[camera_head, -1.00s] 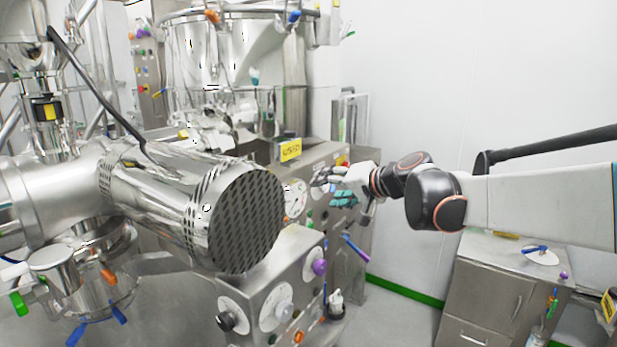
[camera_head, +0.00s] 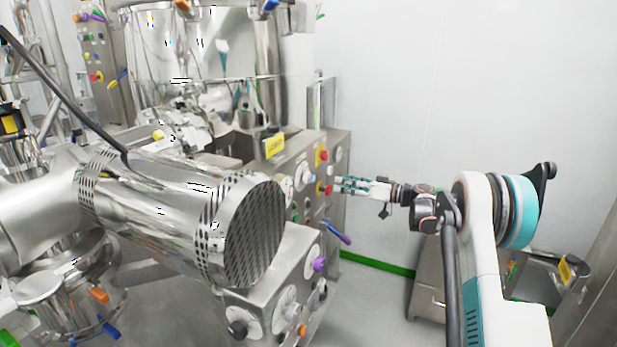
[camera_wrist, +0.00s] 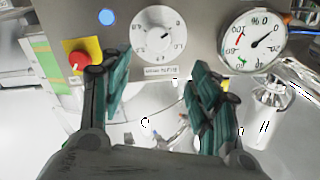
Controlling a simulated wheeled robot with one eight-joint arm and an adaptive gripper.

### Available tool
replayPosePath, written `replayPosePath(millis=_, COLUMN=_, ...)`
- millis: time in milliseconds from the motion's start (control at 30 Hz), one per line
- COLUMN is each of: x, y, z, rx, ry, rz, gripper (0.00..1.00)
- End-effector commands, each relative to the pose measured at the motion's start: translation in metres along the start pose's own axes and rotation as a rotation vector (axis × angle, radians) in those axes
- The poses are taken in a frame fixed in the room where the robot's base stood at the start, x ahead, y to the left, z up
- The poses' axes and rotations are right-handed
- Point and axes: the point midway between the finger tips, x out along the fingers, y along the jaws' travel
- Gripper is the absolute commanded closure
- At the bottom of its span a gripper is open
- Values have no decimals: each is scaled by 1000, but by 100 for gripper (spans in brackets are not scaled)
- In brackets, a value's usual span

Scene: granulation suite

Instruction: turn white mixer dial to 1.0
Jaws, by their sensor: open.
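A round white dial (camera_wrist: 158,34) with a white knob and marks around its rim is on the steel control panel, at the top middle of the wrist view. A small label sits below it, too blurred to read. In the head view a white dial (camera_head: 303,177) shows on the upper panel, to the left of my gripper. My gripper (camera_wrist: 157,66) is open and empty, with one teal-padded finger below left of the dial and the other below right. It looks apart from the dial. In the head view my gripper (camera_head: 339,186) is at the panel's right side, pointing left.
A red knob on a yellow plate (camera_wrist: 80,60) is close to the left finger. A blue light (camera_wrist: 106,16) and a round gauge (camera_wrist: 253,42) flank the dial. A large steel perforated cylinder (camera_head: 245,230) juts out left of the panel.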

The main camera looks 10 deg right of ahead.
Motion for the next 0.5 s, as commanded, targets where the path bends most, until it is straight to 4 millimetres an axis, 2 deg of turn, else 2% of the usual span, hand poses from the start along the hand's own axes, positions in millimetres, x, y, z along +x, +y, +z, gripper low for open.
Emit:
replayPosePath(millis=100, x=-8, y=9, z=7, rx=-47, ry=17, rz=-19, gripper=44)
replayPosePath(millis=233, x=-6, y=10, z=10, rx=-64, ry=21, rz=-26, gripper=44)
replayPosePath(millis=367, x=9, y=9, z=10, rx=-64, ry=21, rz=-28, gripper=44)
replayPosePath(millis=500, x=35, y=8, z=9, rx=-63, ry=20, rz=-28, gripper=44)
